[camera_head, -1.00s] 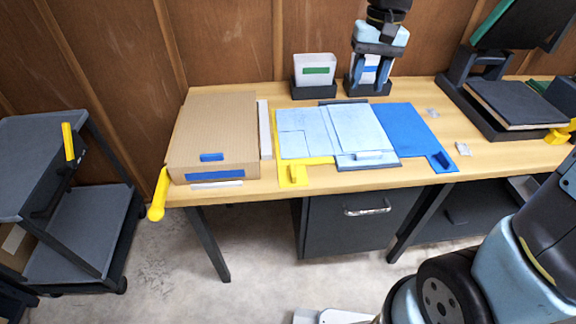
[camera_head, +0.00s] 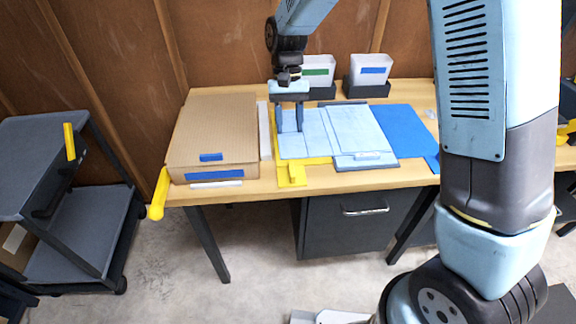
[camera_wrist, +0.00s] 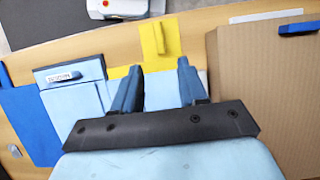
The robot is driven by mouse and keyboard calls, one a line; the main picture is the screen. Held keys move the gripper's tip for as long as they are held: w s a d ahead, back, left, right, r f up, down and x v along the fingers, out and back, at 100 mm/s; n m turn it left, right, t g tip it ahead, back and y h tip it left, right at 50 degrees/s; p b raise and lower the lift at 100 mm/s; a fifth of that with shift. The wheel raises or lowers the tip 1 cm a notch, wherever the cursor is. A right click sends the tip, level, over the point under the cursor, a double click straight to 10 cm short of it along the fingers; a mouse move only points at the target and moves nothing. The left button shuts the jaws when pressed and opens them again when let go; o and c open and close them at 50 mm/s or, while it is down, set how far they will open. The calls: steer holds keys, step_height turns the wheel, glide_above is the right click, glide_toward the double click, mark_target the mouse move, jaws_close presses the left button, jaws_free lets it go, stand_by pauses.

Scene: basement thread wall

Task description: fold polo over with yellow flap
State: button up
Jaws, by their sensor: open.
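The light blue polo (camera_head: 320,143) lies flat on the folding board on the bench. The yellow flap (camera_head: 318,161) is at the board's left, partly under the polo, with its yellow tab (camera_head: 291,174) at the bench's front edge. A blue flap (camera_head: 405,128) lies flat at the right, and a dark grey panel (camera_head: 376,163) shows around the middle. My gripper (camera_head: 290,126) is open and empty, above the polo's left part, fingers pointing down. In the wrist view, the yellow tab (camera_wrist: 158,42) shows beyond and between my open fingers (camera_wrist: 155,78).
A cardboard box (camera_head: 213,135) stands at the left of the bench, with a white strip (camera_head: 264,131) beside it. Two white bins (camera_head: 370,69) in dark holders stand behind the board. A grey cart (camera_head: 62,178) is at the far left.

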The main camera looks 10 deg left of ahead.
mark_target(290, 168)
steer(key=x, duration=1.2)
steer(key=shift+f, duration=0.2)
jaws_close()
steer(key=shift+s+a, duration=0.1)
steer(key=shift+a, duration=0.3)
steer(key=shift+d, duration=0.2)
steer(key=shift+r, duration=0.2)
